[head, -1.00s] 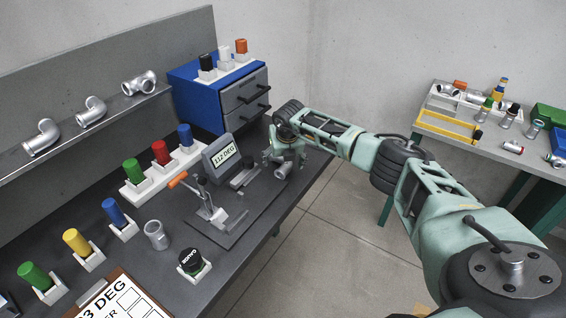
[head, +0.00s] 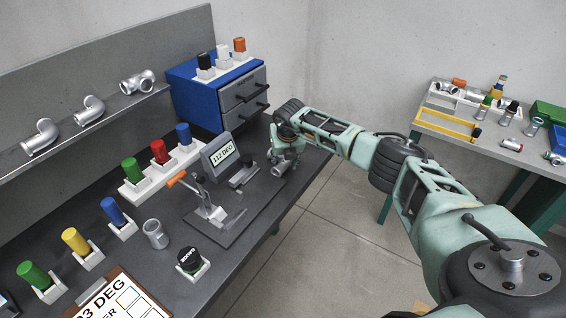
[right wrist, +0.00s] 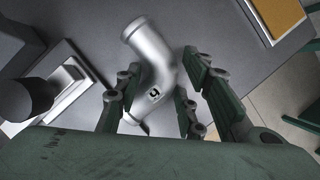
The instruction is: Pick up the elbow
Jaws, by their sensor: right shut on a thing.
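The elbow is a silver bent pipe (right wrist: 152,65) with a dark mark on its side, between the fingers of my right gripper in the right wrist view. In the head view the same elbow (head: 280,169) is at the bench's front edge, partly hidden by the fingers. I cannot tell any gap between elbow and bench. My left gripper is not in view.
A gauge display (head: 221,155) and a toggle clamp (head: 204,200) stand just left of the elbow. A blue drawer cabinet (head: 195,100) is behind. Other silver fittings sit on a shelf (head: 65,133). Open floor lies right of the bench.

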